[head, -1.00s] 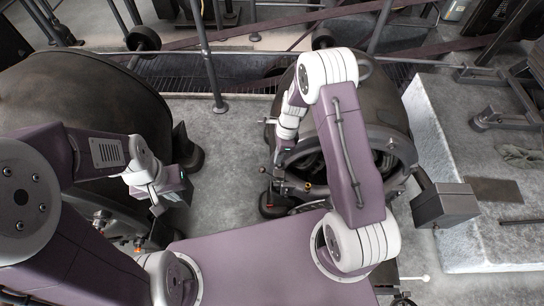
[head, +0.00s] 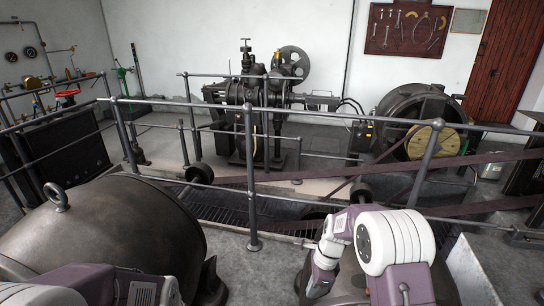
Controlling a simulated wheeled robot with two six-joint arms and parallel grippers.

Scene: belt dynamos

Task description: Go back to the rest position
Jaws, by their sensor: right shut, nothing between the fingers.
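My right arm comes in at the bottom right, with a large white joint and a purple link. Its wrist points down, and my right gripper (head: 317,290) shows small at the wrist's lower end, shut and empty, in front of a dark rounded machine (head: 345,280). Of my left arm, only purple and white link parts show at the bottom left edge, in front of a big dark dynamo casing (head: 110,235). My left gripper is out of the picture.
A grey railing (head: 250,180) crosses the room beyond the near machines. Behind it stand an engine with a flywheel (head: 294,62), a large dynamo (head: 415,110) and long brown belts (head: 480,165). Grey floor (head: 255,270) lies clear between the near machines.

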